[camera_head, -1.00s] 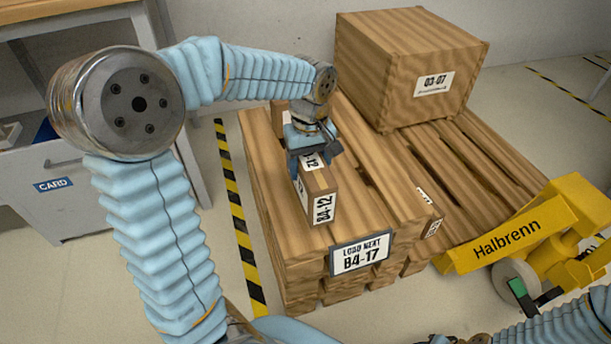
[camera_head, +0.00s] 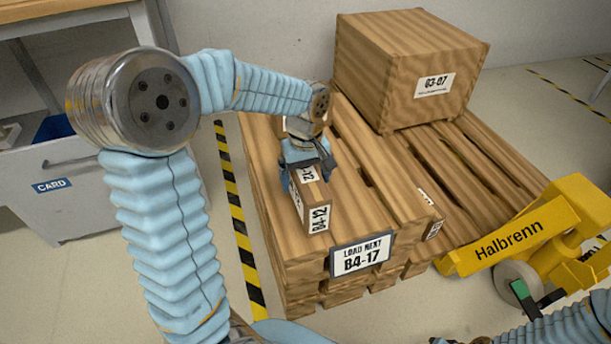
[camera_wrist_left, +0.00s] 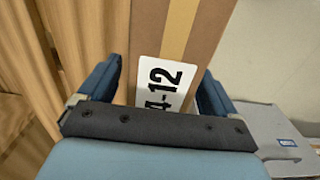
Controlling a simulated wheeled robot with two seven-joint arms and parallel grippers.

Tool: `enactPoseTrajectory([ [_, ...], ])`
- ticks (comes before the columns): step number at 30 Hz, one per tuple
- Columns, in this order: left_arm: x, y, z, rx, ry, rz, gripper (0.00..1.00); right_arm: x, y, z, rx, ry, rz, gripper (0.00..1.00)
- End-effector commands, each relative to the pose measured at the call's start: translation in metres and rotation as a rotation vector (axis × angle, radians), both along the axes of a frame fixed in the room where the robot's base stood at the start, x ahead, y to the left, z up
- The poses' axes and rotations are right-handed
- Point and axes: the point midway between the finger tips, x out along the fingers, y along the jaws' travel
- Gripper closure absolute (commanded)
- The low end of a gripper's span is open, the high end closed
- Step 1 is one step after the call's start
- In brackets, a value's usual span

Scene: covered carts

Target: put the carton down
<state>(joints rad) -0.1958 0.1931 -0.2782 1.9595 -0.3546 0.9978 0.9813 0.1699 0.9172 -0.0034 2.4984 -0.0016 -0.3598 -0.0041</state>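The carton (camera_head: 318,217) is a small brown box with white B4-12 labels. It stands near the front left of the slatted wooden stack (camera_head: 290,245), which bears a B4-17 sign, and appears to rest on its top. My left gripper (camera_head: 308,170) is over the carton from above, one finger on each side. In the left wrist view the carton (camera_wrist_left: 172,45) lies between the fingers, with a narrow gap at the left finger, so the gripper looks slightly open. The carton's underside is hidden. Only part of my right arm shows at the bottom right; its gripper is not seen.
A yellow Halbrenn pallet truck (camera_head: 510,235) is at the right. A grey cabinet (camera_head: 85,200) with a CARD label stands at the left. Another box partly shows behind my left gripper.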

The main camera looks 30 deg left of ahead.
Motion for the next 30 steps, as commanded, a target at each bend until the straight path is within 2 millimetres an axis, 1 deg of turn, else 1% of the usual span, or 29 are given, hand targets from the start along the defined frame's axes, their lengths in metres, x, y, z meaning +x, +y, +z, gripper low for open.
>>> enactPoseTrajectory([
  [5,0.0,0.0,0.001,0.0,0.0,0.0,0.08,0.0,0.0,0.001,0.0,0.0,0.0,0.57],
  [8,0.0,0.0,0.008,-0.001,-0.002,0.0,0.08,0.0,0.0,0.003,-0.001,-0.001,0.0,0.57],
  [11,0.001,0.0,0.025,0.0,-0.004,0.0,0.08,0.0,-0.001,0.007,-0.001,-0.001,0.0,0.57],
  [18,0.001,0.0,0.082,0.0,-0.004,-0.001,0.08,0.0,0.001,0.018,0.0,-0.001,0.002,0.57],
  [21,0.0,0.0,0.101,0.0,-0.004,0.0,0.08,-0.001,0.002,0.021,0.002,0.001,0.004,0.57],
  [25,0.0,0.0,0.117,0.0,-0.001,0.0,0.08,-0.001,0.003,0.023,0.003,0.002,0.006,0.57],
  [30,0.0,0.0,0.123,0.0,0.0,0.0,0.08,-0.001,0.004,0.024,0.004,0.001,0.006,0.57],
])
